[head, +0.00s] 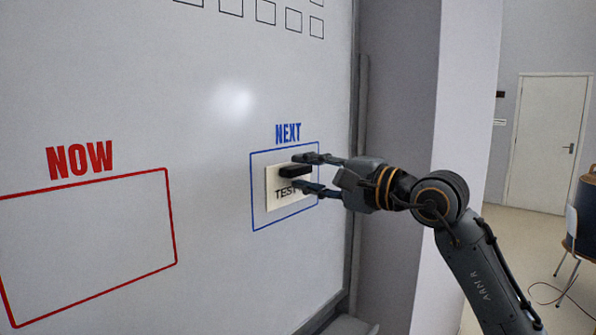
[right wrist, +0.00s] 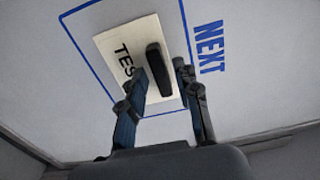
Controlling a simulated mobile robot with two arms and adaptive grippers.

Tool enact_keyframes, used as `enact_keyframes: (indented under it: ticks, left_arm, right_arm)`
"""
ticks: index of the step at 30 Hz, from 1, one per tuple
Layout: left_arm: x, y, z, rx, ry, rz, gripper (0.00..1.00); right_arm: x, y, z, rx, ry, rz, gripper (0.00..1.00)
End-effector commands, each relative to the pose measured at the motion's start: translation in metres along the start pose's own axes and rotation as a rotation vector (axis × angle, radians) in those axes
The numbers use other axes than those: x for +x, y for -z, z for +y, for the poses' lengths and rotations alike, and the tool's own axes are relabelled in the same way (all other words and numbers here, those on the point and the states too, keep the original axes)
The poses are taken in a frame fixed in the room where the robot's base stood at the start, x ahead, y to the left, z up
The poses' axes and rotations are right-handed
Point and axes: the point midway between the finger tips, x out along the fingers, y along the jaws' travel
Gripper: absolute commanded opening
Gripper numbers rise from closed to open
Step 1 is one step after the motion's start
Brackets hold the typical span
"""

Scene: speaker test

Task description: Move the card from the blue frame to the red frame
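The card (head: 273,205) is cream with the letters "TEST" and a black block-shaped handle (head: 295,171) on its face. It sits flat on the whiteboard inside the blue frame (head: 252,192) under the word "NEXT". The red frame (head: 172,217) under "NOW" is at the left, and its visible part is empty. My right gripper (head: 303,172) is at the card, one finger above the handle and one below it. In the right wrist view the handle (right wrist: 157,72) stands between the open fingers, with a gap showing on one side. My left gripper is not in view.
The whiteboard (head: 200,130) is bare between the two frames. Small black squares (head: 265,11) are drawn near its top. The board's right edge and a pale pillar (head: 465,90) are close to my right arm. A door (head: 548,140) and a chair (head: 570,235) are farther right.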

Motion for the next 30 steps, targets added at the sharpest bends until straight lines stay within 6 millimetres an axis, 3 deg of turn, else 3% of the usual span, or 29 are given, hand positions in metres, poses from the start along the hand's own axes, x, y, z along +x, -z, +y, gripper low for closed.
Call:
enact_keyframes:
  ticks: [2,10,30]
  left_arm:
    - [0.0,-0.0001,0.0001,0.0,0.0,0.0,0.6]
    - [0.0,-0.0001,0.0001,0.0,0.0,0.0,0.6]
    - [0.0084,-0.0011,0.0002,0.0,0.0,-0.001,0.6]
  right_arm:
    - [-0.0002,0.0001,-0.0002,0.0,0.0,0.0,0.28]
    - [-0.0004,0.0002,-0.0002,0.0,0.0,0.0,0.01]
    - [-0.0068,0.0007,-0.001,0.0,0.002,0.001,0.0]
